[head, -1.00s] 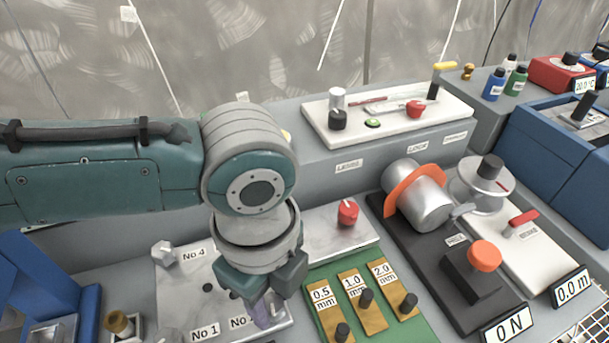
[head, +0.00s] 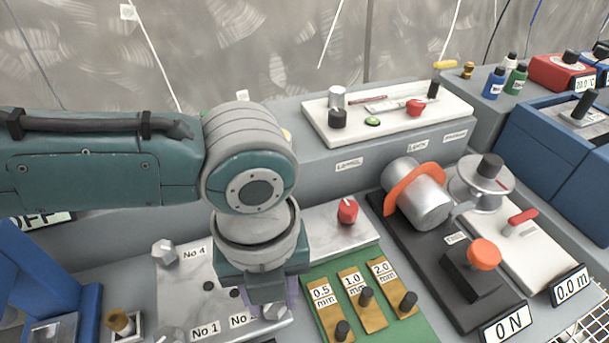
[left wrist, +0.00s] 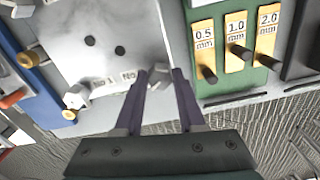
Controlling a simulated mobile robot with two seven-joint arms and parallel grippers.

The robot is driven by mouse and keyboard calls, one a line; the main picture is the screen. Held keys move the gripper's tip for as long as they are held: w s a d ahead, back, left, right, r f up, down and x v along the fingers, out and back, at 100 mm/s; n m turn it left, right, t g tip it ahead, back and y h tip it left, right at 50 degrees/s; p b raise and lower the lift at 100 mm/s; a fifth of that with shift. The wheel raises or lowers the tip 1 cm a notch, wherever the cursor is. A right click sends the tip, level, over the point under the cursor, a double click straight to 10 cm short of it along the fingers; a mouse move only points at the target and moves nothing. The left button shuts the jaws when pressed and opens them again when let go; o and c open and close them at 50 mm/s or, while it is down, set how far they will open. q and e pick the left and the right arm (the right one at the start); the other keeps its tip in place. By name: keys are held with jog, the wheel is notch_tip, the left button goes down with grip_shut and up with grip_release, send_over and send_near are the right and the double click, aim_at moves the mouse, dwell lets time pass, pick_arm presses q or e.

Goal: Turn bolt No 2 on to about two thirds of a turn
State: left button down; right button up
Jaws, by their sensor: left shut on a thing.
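Bolt No 2 (head: 275,312) is a grey bolt head at the front right of a pale metal plate (head: 215,270). Its label (head: 240,321) is partly hidden by my gripper. My left gripper (head: 272,300) points down over it, with its fingers mostly hidden in the head view. In the left wrist view the two purple fingers (left wrist: 160,75) stand on either side of the bolt head (left wrist: 157,77), shut on it. The bolt's exact turn angle is hard to read. My right gripper is not in view.
Bolt No 4 (head: 165,252) and bolt No 1 (left wrist: 75,97) stand at the plate's left. Brass gauge tabs with black knobs on a green board (head: 318,277) lie close right of the gripper. A red knob (head: 347,211) stands behind. A blue fixture (head: 40,290) is at left.

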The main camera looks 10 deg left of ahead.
pick_arm(q)
jog(key=shift+m, duration=0.3)
dwell(0.4)
jog(key=c, duration=0.5)
grip_release()
notch_tip(320, 180, up, 10)
jog(key=p, duration=0.1)
